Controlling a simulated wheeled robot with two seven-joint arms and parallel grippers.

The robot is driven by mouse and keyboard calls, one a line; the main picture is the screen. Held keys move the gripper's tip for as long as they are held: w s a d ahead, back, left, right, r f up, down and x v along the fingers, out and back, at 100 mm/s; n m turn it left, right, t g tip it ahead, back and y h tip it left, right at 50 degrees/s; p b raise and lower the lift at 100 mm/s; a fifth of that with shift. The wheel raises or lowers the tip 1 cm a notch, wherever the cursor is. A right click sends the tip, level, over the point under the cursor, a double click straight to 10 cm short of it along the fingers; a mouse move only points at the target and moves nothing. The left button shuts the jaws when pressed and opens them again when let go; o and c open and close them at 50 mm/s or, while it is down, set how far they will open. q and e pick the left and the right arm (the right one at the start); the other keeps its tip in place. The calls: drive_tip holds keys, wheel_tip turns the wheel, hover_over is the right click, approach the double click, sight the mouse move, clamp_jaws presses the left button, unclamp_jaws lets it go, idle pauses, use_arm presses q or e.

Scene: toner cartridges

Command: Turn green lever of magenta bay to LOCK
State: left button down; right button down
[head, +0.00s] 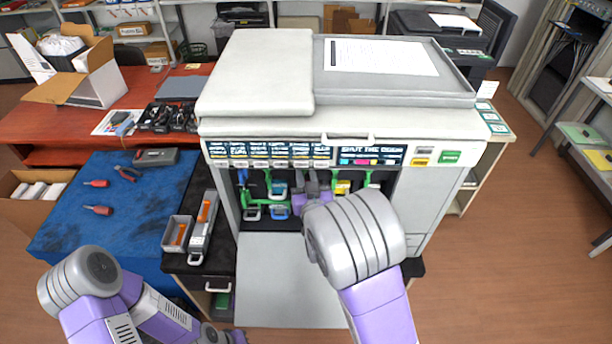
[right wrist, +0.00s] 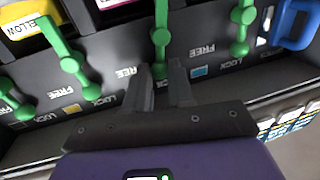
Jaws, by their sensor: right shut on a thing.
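The printer (head: 345,120) is open at the front, with several toner bays side by side. My right gripper (head: 312,188) is inside the opening. In the right wrist view, its two grey fingers (right wrist: 166,78) are shut on the lower end of a green lever (right wrist: 160,37). This lever stands beside a magenta part (right wrist: 108,4), with a FREE label to its left. The fingers hide the marks under its tip. Another green lever (right wrist: 70,62) is to the left, beside the yellow cartridge (right wrist: 28,22). A third lever (right wrist: 240,32) is to the right. My left gripper is not visible.
A blue cartridge handle (right wrist: 295,25) sticks out near the right lever. The lowered front panel (head: 290,280) lies below the bays. A grey cartridge (head: 202,235) and a small tray (head: 177,235) stand left of the printer. Tools lie on the blue mat (head: 100,235).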

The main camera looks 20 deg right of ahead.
drive_tip(key=shift+w+a+r+n+g+p, duration=0.15)
drive_tip(key=shift+a+n+p, duration=0.1)
drive_tip(key=shift+n, duration=0.4)
drive_tip(key=shift+a+n+g+p, duration=0.15)
drive_tip(key=shift+a+n+p, duration=0.05)
drive_tip(key=shift+n, duration=0.45)
drive_tip(key=c, duration=1.3)
unclamp_jaws()
drive_tip(key=shift+o, duration=0.2)
drive_tip(key=s+b, duration=0.2)
drive_tip(key=s, duration=0.5)
drive_tip(key=shift+s+a+r, duration=0.15)
drive_tip(key=shift+s+a, duration=0.15)
drive_tip(key=shift+a, duration=0.05)
